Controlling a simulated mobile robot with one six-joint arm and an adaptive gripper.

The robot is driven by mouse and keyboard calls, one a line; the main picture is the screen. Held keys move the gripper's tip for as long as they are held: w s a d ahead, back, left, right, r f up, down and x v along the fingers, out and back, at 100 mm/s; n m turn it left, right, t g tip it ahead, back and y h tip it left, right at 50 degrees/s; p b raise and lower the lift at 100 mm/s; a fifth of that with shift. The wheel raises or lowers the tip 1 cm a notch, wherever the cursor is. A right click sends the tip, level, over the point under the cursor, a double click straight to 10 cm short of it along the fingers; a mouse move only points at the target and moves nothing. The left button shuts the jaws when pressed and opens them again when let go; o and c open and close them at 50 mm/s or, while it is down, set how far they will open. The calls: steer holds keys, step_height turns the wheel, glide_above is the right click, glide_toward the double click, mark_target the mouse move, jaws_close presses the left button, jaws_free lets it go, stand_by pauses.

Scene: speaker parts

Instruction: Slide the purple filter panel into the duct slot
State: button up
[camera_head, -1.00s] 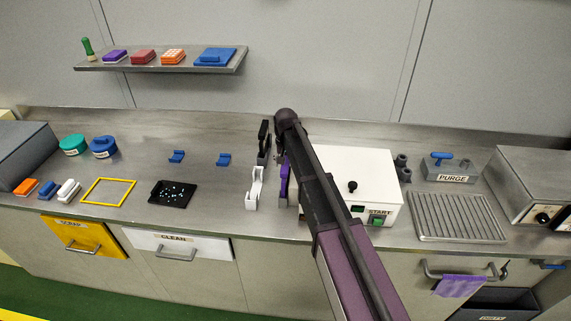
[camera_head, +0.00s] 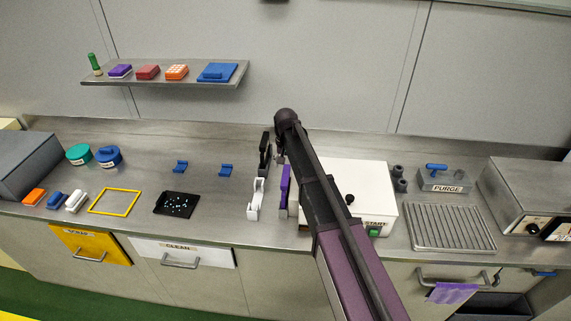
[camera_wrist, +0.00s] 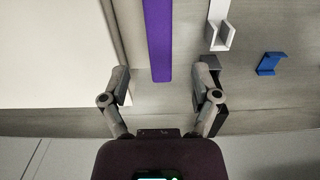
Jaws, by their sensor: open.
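The purple filter panel (camera_head: 285,186) stands on edge on the counter, just left of the white box with the START button (camera_head: 345,187). In the wrist view the panel (camera_wrist: 158,40) is a long upright purple strip, its near end between the lines of my fingers. My gripper (camera_wrist: 163,84) is open, one finger on each side of that end, with gaps on both sides; I cannot tell its height over the panel. In the head view my arm hides most of the gripper. A white holder (camera_head: 256,198) and a black holder (camera_head: 264,150) stand left of the panel. I cannot make out the duct slot for certain.
Two blue brackets (camera_head: 226,169), a black tray (camera_head: 176,204) and a yellow frame (camera_head: 114,201) lie to the left. A ribbed drain plate (camera_head: 450,228) and the PURGE block (camera_head: 446,181) are to the right. A shelf (camera_head: 165,79) hangs above. The counter around the brackets is clear.

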steer(key=shift+r+p, duration=2.8)
steer(key=shift+p, duration=0.1)
steer(key=s+d+f+b, duration=0.1)
steer(key=s+d, duration=0.3)
steer(key=d, duration=0.1)
steer(key=s+d+f+b, duration=0.1)
steer(key=s+d, duration=0.3)
steer(key=s, duration=0.1)
steer(key=s+d+f+b, duration=0.1)
steer(key=s+d, duration=0.3)
steer(key=d, duration=0.1)
steer(key=shift+s+d, duration=0.15)
steer(key=shift+d, duration=0.2)
steer(key=s+d+f+b, duration=0.2)
steer(key=s+d, duration=0.7)
steer(key=s, duration=0.3)
steer(key=shift+s, duration=0.25)
steer(key=shift+c, duration=0.2)
steer(key=shift+c, duration=1.4)
